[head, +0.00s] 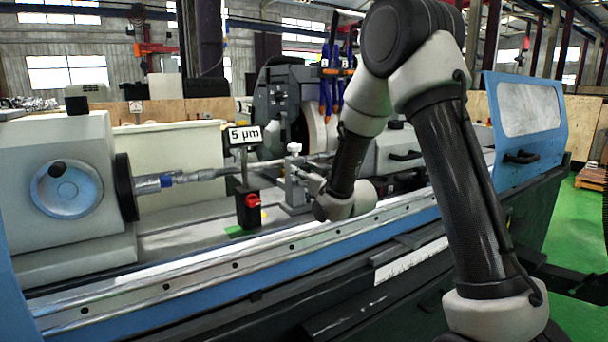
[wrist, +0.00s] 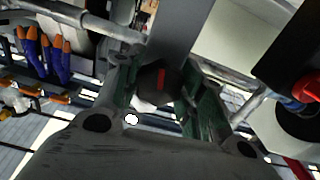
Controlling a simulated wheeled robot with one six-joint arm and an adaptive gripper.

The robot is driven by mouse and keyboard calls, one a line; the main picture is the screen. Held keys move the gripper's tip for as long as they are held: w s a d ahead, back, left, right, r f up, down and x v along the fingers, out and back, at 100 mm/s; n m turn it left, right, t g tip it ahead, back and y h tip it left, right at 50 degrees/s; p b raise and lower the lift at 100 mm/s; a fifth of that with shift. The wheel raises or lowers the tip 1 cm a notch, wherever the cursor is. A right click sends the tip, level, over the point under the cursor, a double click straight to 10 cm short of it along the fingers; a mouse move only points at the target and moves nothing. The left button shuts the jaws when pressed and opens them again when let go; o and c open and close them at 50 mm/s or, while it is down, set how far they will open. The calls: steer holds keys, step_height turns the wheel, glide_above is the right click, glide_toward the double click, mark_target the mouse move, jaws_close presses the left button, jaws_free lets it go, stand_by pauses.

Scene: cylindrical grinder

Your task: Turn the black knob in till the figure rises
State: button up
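In the head view my gripper (head: 308,181) is at the grey post (head: 294,185) on the machine bed, and the knob is hidden. The display (head: 244,136) reads 5 µm, on a stand left of the post.
A black block with a red knob (head: 253,200) stands just left of my gripper; red and black parts show at right in the wrist view (wrist: 303,85). A long shaft (head: 215,173) runs behind. Blue-and-orange hoses (head: 333,85) hang near the grinding wheel. The bed rail runs in front.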

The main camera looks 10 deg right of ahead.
steer(key=shift+m, duration=0.5)
steer(key=m, duration=0.5)
steer(key=shift+m, duration=0.3)
stand_by(0.4)
steer(key=o, duration=1)
steer(key=shift+o, duration=0.2)
steer(key=v, duration=0.7)
steer(key=shift+s, duration=0.25)
